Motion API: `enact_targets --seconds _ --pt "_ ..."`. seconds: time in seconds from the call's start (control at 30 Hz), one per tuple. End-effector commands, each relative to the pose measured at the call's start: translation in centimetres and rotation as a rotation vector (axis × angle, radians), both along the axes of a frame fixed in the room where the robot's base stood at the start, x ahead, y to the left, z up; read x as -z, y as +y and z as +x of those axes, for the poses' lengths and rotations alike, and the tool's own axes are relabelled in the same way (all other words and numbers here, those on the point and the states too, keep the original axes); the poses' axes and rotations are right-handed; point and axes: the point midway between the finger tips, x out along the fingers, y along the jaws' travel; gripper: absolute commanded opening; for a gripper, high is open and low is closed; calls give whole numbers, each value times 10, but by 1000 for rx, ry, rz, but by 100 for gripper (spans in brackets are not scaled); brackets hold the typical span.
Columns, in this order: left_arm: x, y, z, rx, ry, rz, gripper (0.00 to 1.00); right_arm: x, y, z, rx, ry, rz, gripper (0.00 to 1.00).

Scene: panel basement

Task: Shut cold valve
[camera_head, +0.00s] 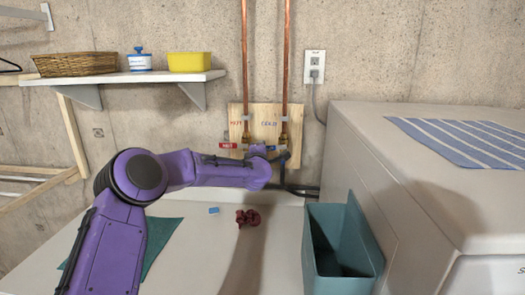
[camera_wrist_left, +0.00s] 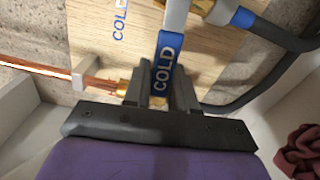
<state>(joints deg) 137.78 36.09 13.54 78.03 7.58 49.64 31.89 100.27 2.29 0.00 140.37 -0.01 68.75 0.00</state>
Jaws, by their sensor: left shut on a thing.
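The cold valve's handle (camera_wrist_left: 168,52) is a flat lever with a blue sleeve marked COLD. In the left wrist view it runs up from between my left gripper's fingers (camera_wrist_left: 162,88), which are shut on it. In the head view my left gripper (camera_head: 277,155) is at the cold valve (camera_head: 284,138), below the right copper pipe (camera_head: 286,70), and my wrist and gripper partly hide the handle. A wooden board (camera_head: 265,116) behind carries both valves. My right gripper is in neither view.
The red hot-valve handle (camera_head: 228,145) is left of my gripper. A teal bin (camera_head: 335,278) and a white appliance (camera_head: 375,190) stand at right. A shelf (camera_head: 130,77) with a basket (camera_head: 75,64) is above left. A dark red cloth (camera_head: 248,217) lies on the white top below.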

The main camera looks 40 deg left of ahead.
Motion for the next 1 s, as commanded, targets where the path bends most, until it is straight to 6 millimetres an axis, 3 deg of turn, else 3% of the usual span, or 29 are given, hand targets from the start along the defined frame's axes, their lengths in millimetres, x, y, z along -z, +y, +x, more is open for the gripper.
enact_targets --seconds 0.3,0.87,0.9,0.93,1.0 --pt "-10 1 0 -1 62 99 0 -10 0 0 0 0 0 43" --pt "-11 0 0 0 75 122 0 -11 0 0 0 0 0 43" --pt "-11 0 0 0 75 121 39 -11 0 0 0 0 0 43" --pt "-11 0 0 0 75 121 47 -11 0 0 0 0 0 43" --pt "-11 0 0 0 75 121 47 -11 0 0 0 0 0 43"
